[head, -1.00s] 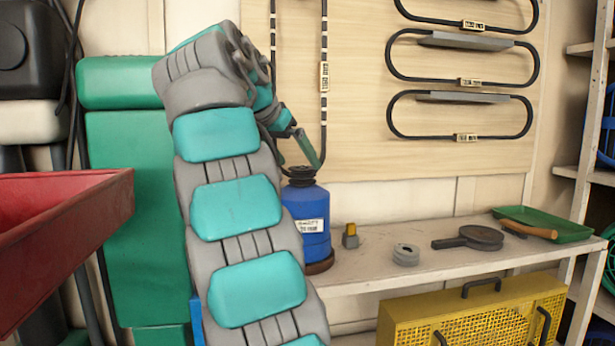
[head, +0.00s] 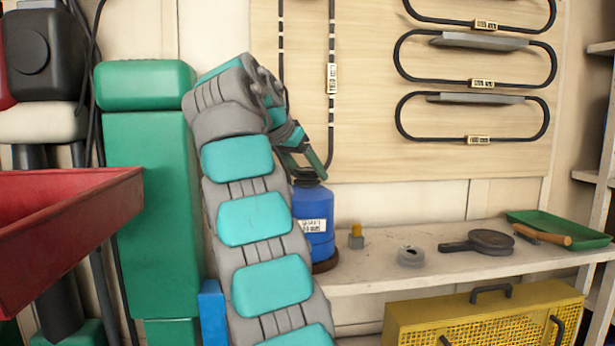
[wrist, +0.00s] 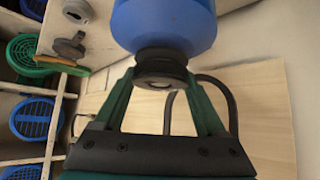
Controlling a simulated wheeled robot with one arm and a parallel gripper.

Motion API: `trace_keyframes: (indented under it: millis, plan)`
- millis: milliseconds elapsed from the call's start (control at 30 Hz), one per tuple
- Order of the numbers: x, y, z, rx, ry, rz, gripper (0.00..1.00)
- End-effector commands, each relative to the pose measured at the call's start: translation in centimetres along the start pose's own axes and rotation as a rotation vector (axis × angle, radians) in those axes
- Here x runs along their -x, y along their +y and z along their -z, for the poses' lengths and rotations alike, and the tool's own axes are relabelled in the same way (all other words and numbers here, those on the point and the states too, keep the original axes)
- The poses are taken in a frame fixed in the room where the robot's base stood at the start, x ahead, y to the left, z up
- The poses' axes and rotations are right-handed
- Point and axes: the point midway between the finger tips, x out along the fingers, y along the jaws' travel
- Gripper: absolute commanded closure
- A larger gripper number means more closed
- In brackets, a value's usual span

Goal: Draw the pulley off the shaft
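No pulley on a shaft can be made out in either view. My gripper (wrist: 160,75) shows in the wrist view with its two green fingers spread apart. The dark cap (wrist: 160,58) of a blue bottle lies between the fingertips; I see no clear contact. In the head view my gripper (head: 307,172) points down over the top of this blue bottle (head: 313,208), which stands upright at the left end of the bench (head: 400,280). A dark round base (head: 326,264) shows under the bottle. My arm hides part of its left side.
On the bench are a small yellow-topped block (head: 356,238), a grey ring (head: 411,256), a dark round pan-like piece (head: 490,241) and a green tray (head: 560,228). Belts (head: 470,117) hang on the board behind. A red hopper (head: 65,215) juts in at left.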

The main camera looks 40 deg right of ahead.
Motion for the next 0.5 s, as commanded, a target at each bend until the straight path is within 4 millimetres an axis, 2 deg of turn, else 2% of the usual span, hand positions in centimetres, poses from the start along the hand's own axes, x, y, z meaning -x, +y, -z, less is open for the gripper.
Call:
trace_keyframes:
  millis: [67, 500]
  plan:
    - [-0.01, 0.0, 0.0, 0.0, 0.0, 0.0, 0.37]
    - [0.01, 0.01, 0.0, 0.0, 0.0, 0.0, 0.87]
